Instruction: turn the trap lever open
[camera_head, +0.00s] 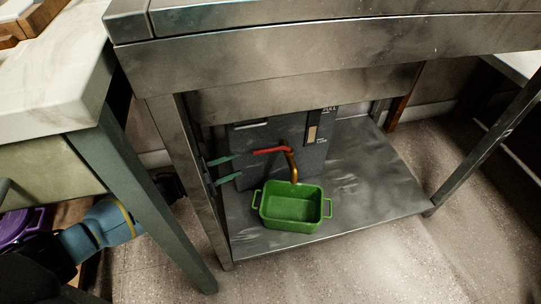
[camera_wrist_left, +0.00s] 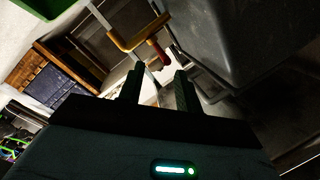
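The trap is a dark grey box (camera_head: 310,162) on the lower steel shelf under the table. Its red lever (camera_head: 268,150) points left, roughly level, above a copper-coloured spout (camera_head: 292,168) that bends down. In the left wrist view the red lever end (camera_wrist_left: 156,52) shows just beyond my fingertips. My left gripper (camera_head: 238,167) reaches in past the table's left leg. Its two fingers are apart and empty, a little left of and below the lever tip, not visibly touching it. The fingers also show apart in the wrist view (camera_wrist_left: 158,82). My right gripper is in neither view.
A green two-handled tub (camera_head: 292,222) stands on the shelf (camera_head: 375,190) below the spout. The steel table's left front leg (camera_head: 195,180) and top apron (camera_head: 270,62) bound the opening. A marble-topped counter (camera_head: 50,85) stands close at left. The shelf's right side is clear.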

